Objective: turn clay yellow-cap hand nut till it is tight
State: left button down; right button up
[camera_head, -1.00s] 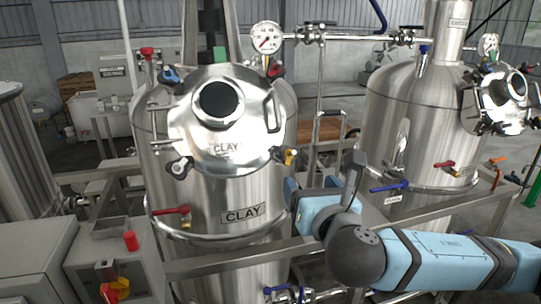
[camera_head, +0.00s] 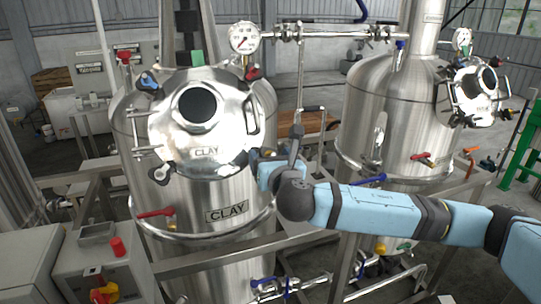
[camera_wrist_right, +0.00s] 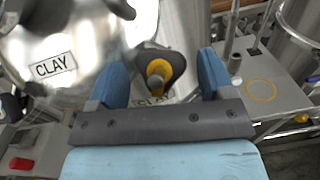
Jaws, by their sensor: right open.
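The clay tank (camera_head: 225,185) has a round steel lid (camera_head: 170,128) marked CLAY, with hand nuts around its edge. The yellow-cap hand nut (camera_wrist_right: 158,70) shows in the right wrist view as a dark knob with a yellow ring. My right gripper (camera_wrist_right: 164,60) is open, with its blue fingers on either side of the nut's line and a visible gap to each. I cannot tell how deep the nut sits between them. In the head view my right gripper (camera_head: 262,168) is at the lid's lower right and mostly hides the nut. My left gripper is out of view.
Other lid nuts include a blue one (camera_head: 149,81) and a black one (camera_head: 160,173). A red-handled valve (camera_head: 156,212) sits on the tank front. A second tank (camera_head: 385,115) stands to the right. A steel rail (camera_head: 225,250) and pipes run in front.

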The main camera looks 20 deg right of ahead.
jog(key=c, duration=0.9)
jog(key=shift+a+m+h, duration=0.1)
jog(key=shift+m+h, duration=0.2)
jog(key=shift+m, duration=0.2)
jog(key=m+h, duration=0.1)
jog(key=m, duration=0.2)
jog(key=m+g+h, duration=0.1)
jog(key=m+h, duration=0.1)
jog(key=m, duration=0.1)
jog(key=shift+a, duration=0.15)
jog(key=m+g+h, duration=0.1)
jog(key=m, duration=0.2)
jog(key=m+g+h, duration=0.1)
jog(key=m+g, duration=0.1)
jog(key=m, duration=0.1)
jog(key=shift+a+r+m+h, duration=0.1)
jog(key=shift+r+m+h, duration=0.05)
jog(key=shift+m+h, duration=0.25)
jog(key=m+g, duration=0.1)
jog(key=m, duration=0.1)
jog(key=m+g, duration=0.2)
jog(key=m, duration=0.1)
jog(key=shift+w+r+m, duration=0.1)
jog(key=shift+w+m, duration=0.05)
jog(key=shift+m, duration=0.15)
jog(key=m+g, duration=0.2)
jog(key=m, duration=0.2)
jog(key=shift+r+g, duration=0.1)
jog(key=shift+g, duration=0.2)
jog(key=shift+m+y, duration=0.3)
